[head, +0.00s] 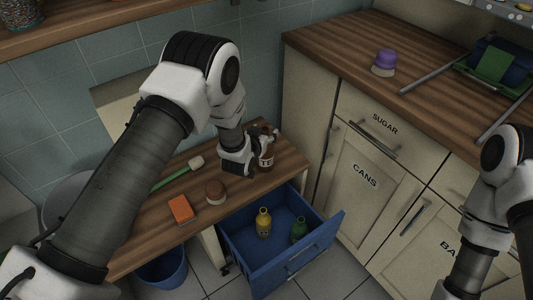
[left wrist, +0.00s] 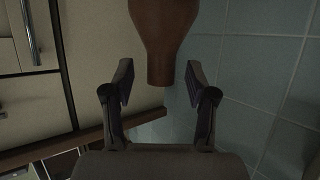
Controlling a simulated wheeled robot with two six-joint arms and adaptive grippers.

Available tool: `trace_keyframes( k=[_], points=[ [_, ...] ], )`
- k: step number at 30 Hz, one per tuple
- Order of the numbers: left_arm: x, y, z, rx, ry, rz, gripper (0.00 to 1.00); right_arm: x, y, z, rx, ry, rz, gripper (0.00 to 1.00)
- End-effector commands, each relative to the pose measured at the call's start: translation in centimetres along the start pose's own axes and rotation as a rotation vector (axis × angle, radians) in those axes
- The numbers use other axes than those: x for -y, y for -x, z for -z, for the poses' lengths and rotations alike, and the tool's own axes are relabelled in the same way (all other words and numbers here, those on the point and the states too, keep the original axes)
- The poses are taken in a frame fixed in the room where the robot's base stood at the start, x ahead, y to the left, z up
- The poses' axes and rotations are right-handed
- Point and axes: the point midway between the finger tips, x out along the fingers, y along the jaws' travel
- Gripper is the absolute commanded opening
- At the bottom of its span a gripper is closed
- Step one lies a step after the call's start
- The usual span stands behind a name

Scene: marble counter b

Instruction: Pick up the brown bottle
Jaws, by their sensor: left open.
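The brown bottle (head: 267,160) stands upright on the wooden tabletop near its far right end, partly hidden by my left gripper. My left gripper (head: 262,140) is open, with its fingers at the bottle's upper part. In the left wrist view the brown bottle (left wrist: 163,35) comes in from the top, and its narrow neck reaches between the open fingertips (left wrist: 159,78). A gap shows on each side of the neck, so neither finger appears to touch it. My right arm shows at the right edge, but its gripper is out of view.
An orange block (head: 181,209), a round brown item (head: 215,191) and a green-handled tool (head: 178,176) lie left of the bottle. An open blue drawer (head: 312,246) below holds a yellow bottle (head: 263,223) and a green bottle (head: 299,229). Cabinets (head: 364,180) stand to the right.

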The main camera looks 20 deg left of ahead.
Motion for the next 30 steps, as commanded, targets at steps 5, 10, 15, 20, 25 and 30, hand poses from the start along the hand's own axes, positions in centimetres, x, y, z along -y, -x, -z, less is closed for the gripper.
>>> trace_keyframes(
  k=[5, 10, 15, 20, 25, 30],
  points=[
    [0.0, -1.7, -0.1, 0.001, 0.0, 0.0, 0.57, 0.0, -0.2, 0.0, 0.0, 0.0, 0.0, 0.38],
    [0.0, -1.6, -0.1, 0.002, 0.0, 0.0, 0.5, 0.0, -0.2, 0.0, 0.0, 0.0, 0.0, 0.38],
    [0.0, -1.6, -0.1, 0.002, 0.0, 0.0, 0.0, 0.0, -0.2, 0.0, 0.0, 0.0, 0.0, 0.38],
    [0.0, -1.6, -0.1, 0.002, 0.0, 0.0, 0.0, 0.0, -0.2, 0.0, 0.0, 0.0, 0.0, 0.38],
    [0.0, -1.6, -0.1, 0.002, 0.0, 0.0, 0.0, 0.0, -0.1, 0.0, 0.0, 0.0, 0.0, 0.38],
    [0.0, -1.2, 0.9, 0.002, 0.0, 0.0, 0.0, 0.0, 0.0, 0.0, 0.0, 0.0, 0.0, 0.38]
  ],
)
